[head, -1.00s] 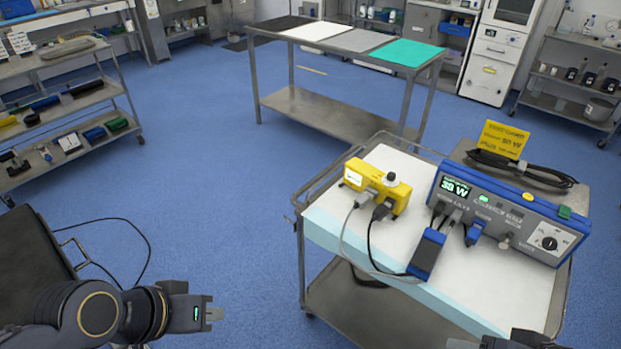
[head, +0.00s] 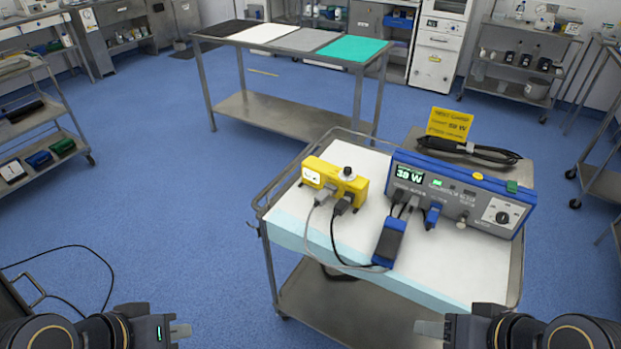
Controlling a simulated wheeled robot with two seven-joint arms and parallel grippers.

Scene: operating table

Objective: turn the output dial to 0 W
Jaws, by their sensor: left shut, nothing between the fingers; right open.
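The blue and grey generator unit (head: 455,193) stands at the right of the cart top. Its green display (head: 409,176) reads what looks like 38 W. The output dial (head: 502,217) is a dark round knob on a white plate at the unit's right end; its exact pointer setting is too small to read. My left gripper (head: 181,331) is shut and empty at the bottom left, over the floor and far from the dial. My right gripper (head: 428,328) is in front of the cart at the bottom, below and left of the dial, touching nothing; its fingers show open.
A yellow box (head: 335,181) with cables and a blue block (head: 389,243) stand on the cart (head: 300,225), left of and before the unit. A yellow card (head: 449,124) and coiled black cable (head: 470,150) are behind it. Blue floor is free left of the cart.

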